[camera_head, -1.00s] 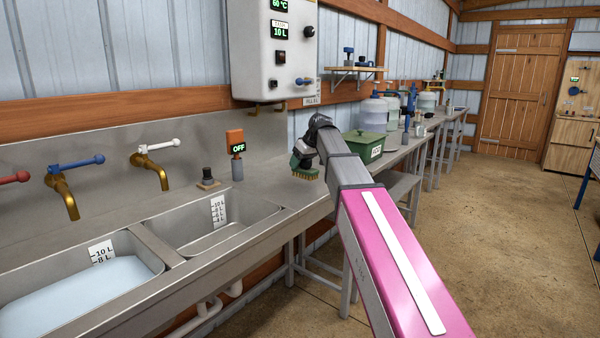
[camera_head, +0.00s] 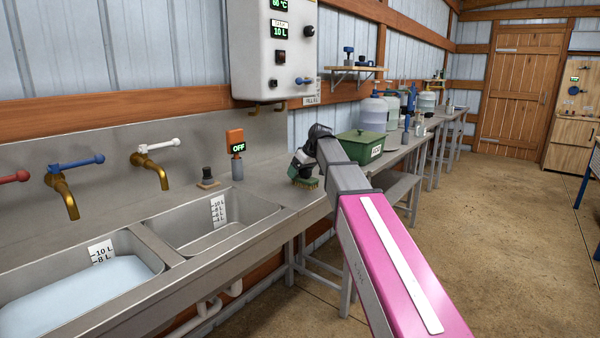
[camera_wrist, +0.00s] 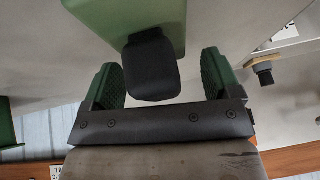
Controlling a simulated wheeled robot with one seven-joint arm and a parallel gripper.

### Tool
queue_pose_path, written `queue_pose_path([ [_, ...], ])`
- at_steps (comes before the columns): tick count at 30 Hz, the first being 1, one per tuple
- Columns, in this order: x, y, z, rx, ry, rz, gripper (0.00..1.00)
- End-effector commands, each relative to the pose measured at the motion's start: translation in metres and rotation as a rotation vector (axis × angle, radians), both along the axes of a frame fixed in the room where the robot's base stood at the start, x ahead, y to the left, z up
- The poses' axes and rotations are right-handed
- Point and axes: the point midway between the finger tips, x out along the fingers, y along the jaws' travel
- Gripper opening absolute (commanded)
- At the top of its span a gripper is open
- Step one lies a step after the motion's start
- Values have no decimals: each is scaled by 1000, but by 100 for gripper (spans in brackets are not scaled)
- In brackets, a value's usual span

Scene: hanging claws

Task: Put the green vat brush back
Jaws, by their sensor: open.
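The green brush (camera_head: 308,184) sits bristles down on the steel counter, right of the second sink, in the head view. In the wrist view its green block (camera_wrist: 120,16) fills the top and its black handle (camera_wrist: 151,68) stands between my fingers. My gripper (camera_head: 301,166) is right above the brush, pointing down at it. In the wrist view my gripper (camera_wrist: 162,64) is open, its green-padded fingers on either side of the handle with a gap on both sides. The brush's far side is hidden.
A green box (camera_head: 362,146) stands on the counter just right of my arm. Left are the switch post (camera_head: 236,145), a black knob (camera_head: 207,177) and the sink (camera_head: 215,222). A white control unit (camera_head: 272,50) with brass hooks below hangs on the wall above.

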Motion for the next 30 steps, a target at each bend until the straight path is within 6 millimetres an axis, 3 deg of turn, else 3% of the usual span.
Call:
queue_pose_path([
  [8, -6, -11, 24, 0, -3, -1, 83],
  [21, -26, -43, 92, 0, -2, 0, 83],
  [30, -31, -50, 107, 0, 0, 1, 83],
])
